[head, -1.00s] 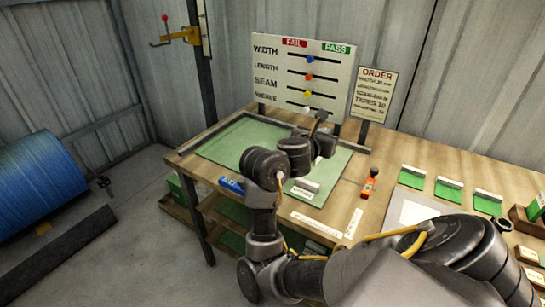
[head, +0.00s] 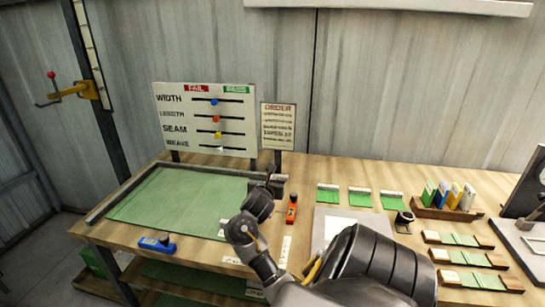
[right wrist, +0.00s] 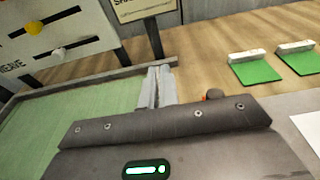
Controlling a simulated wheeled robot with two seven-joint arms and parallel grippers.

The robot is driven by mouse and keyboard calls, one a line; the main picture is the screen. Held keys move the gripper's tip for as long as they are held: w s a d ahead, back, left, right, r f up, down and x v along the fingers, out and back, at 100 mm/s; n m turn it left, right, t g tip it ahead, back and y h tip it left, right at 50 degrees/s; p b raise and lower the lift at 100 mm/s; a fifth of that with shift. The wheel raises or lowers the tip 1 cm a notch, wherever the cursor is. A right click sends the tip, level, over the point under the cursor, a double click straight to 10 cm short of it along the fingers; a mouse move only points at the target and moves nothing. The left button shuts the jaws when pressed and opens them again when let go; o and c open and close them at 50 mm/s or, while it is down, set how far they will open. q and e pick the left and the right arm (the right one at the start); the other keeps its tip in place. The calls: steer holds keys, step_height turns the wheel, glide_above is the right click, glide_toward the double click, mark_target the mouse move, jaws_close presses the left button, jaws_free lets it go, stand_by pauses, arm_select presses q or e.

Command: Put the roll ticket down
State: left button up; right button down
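I cannot pick out the roll ticket with certainty in either view. A small white piece (head: 222,233) shows at the front right of the green mat (head: 170,197), partly behind my arm, and I cannot tell whether it is the ticket. My right gripper (head: 270,172) is over the right end of the mat, near the frame's back corner. In the right wrist view its two pale fingers (right wrist: 156,88) stand close together, with no ticket visible between them. My left gripper is out of view.
The check board (head: 205,118) and order sign (head: 278,126) stand behind the mat. An orange tool (head: 292,209) lies right of my gripper; a blue tool (head: 157,244) is at the front edge. Green samples (head: 360,197) and a wooden card holder (head: 447,213) stand farther right.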

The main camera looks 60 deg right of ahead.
steer(key=f, duration=0.2)
steer(key=f+p, duration=0.1)
steer(key=f, duration=0.1)
steer(key=shift+s+d, duration=0.1)
steer(key=shift+d, duration=0.2)
steer(key=shift+f+b, duration=0.1)
steer(key=shift+b, duration=0.2)
steer(key=c, duration=1.7)
jaws_free()
